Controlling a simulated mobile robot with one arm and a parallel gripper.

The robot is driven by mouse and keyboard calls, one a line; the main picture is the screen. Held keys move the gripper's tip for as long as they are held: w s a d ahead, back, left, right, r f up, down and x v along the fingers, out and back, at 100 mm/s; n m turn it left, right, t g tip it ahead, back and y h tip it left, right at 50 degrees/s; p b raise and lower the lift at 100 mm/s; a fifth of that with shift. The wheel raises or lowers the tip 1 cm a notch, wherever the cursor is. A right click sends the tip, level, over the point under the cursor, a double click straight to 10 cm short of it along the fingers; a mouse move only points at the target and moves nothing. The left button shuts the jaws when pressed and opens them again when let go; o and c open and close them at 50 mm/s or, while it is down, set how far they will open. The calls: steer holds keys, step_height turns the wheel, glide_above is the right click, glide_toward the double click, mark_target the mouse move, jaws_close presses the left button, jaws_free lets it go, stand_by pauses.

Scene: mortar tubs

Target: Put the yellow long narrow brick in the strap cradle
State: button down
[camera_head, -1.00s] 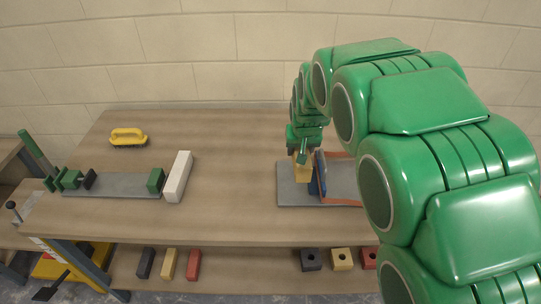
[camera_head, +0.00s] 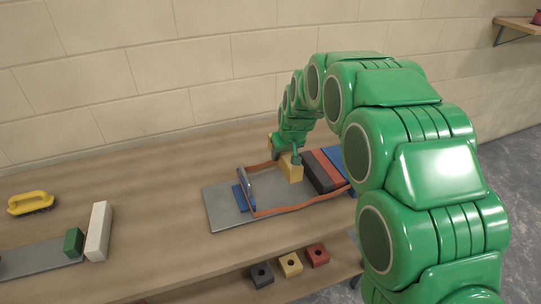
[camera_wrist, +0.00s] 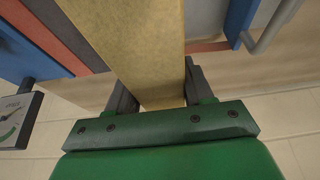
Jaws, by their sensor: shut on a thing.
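My gripper (camera_head: 290,157) is shut on the yellow long narrow brick (camera_head: 291,171), which also fills the middle of the wrist view (camera_wrist: 135,45). The strap cradle is a grey plate (camera_head: 222,212) with an orange-red strap (camera_head: 296,207) around it, a blue upright with a metal handle (camera_head: 246,190) at its left and a blue end (camera_head: 334,160) at its right. A black brick (camera_head: 320,178) and a red brick (camera_head: 331,168) lie side by side at the right. The yellow brick is inside the strap, left of the black brick. I cannot tell whether it touches the plate.
At the left are a white block (camera_head: 98,231), a green block (camera_head: 74,243) on another grey plate (camera_head: 35,258), and a yellow-handled brush (camera_head: 31,203). Several holed blocks (camera_head: 290,264) sit on the lower shelf. The table between the two plates is clear.

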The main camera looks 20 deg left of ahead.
steer(key=shift+w+d, duration=0.1)
steer(key=shift+w, duration=0.05)
steer(key=shift+f, duration=5.4)
steer(key=shift+f, duration=0.5)
steer(key=shift+c, duration=1.8)
jaws_free()
steer(key=shift+r, duration=0.15)
